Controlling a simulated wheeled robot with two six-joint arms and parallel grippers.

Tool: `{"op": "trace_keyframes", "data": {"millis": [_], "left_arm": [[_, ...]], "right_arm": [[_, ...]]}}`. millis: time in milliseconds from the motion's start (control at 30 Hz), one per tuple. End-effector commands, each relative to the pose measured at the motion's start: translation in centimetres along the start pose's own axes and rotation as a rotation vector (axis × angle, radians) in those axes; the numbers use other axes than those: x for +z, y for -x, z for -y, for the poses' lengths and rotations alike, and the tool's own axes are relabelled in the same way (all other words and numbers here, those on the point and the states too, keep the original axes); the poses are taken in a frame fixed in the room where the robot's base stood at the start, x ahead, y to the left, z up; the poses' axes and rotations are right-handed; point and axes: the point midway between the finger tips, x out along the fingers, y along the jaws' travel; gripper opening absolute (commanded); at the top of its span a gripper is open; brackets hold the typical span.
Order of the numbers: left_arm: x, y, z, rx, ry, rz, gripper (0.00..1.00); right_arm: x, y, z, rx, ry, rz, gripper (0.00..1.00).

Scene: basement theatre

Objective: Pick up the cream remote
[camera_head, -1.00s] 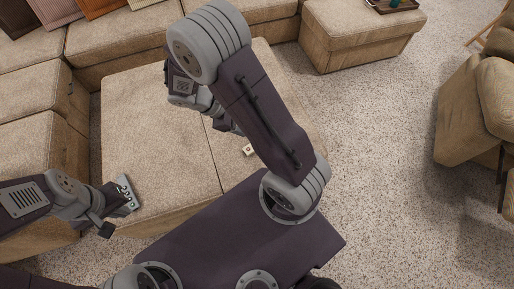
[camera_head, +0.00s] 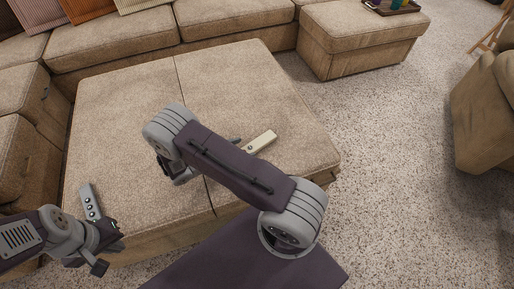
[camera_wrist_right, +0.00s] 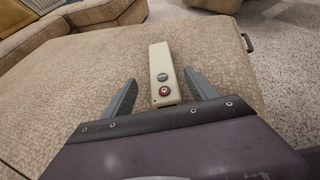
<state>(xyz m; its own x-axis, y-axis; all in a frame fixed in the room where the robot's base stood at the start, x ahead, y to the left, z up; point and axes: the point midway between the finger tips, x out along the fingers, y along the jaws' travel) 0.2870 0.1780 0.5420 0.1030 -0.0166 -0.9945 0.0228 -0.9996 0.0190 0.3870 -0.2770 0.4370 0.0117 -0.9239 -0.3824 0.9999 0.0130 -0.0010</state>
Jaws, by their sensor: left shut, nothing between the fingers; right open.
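The cream remote (camera_head: 262,141) lies flat on the beige ottoman (camera_head: 120,110), right of its middle seam. In the right wrist view the cream remote (camera_wrist_right: 161,62) points away from me, with a grey and a red button at its near end. My right gripper (camera_wrist_right: 160,78) is open, with one finger on each side of the remote's near part. In the head view my right arm hides most of that gripper (camera_head: 237,142). My left gripper (camera_head: 117,244) is shut and empty at the ottoman's front left edge.
A grey remote (camera_head: 88,204) with several buttons lies on the ottoman beside my left gripper. The sofa (camera_head: 130,50) runs behind and to the left. A footstool (camera_head: 350,35) with a tray (camera_head: 392,8) stands at the back right.

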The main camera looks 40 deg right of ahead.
Motion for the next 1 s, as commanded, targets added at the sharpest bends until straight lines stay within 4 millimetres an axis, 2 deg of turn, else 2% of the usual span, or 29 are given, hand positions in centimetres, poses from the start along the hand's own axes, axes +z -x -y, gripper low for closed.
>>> {"op": "trace_keyframes", "data": {"millis": [100,267,400,633,667,867,900,1000], "left_arm": [[0.0,-0.4,0.0,0.000,0.000,0.000,0.00],[0.3,-2.9,0.1,0.000,0.000,0.000,0.00],[0.4,-3.4,0.1,0.000,0.000,0.000,0.00],[0.3,-3.2,0.1,0.000,0.000,0.000,0.00],[0.3,-3.2,0.1,0.000,0.000,0.000,0.00],[0.3,-3.2,0.1,0.000,0.000,0.000,0.00],[0.3,-3.2,0.1,0.000,0.000,0.000,0.00],[0.3,-3.2,0.1,0.000,0.000,0.000,0.00]], "right_arm": [[-0.1,-0.4,0.1,-0.001,0.000,0.000,0.67],[-0.8,-3.5,0.4,-0.005,-0.001,-0.001,0.67],[-0.3,-5.1,0.3,-0.003,-0.002,0.000,0.67],[-0.1,-5.2,0.3,0.000,-0.001,-0.001,0.67],[-0.1,-5.2,0.3,0.000,-0.001,-0.001,0.62],[-0.1,-5.2,0.3,-0.001,-0.001,-0.001,0.06],[-0.1,-5.2,0.3,-0.001,-0.001,0.000,0.00],[-0.1,-5.2,0.3,-0.001,-0.001,-0.001,0.00]]}}
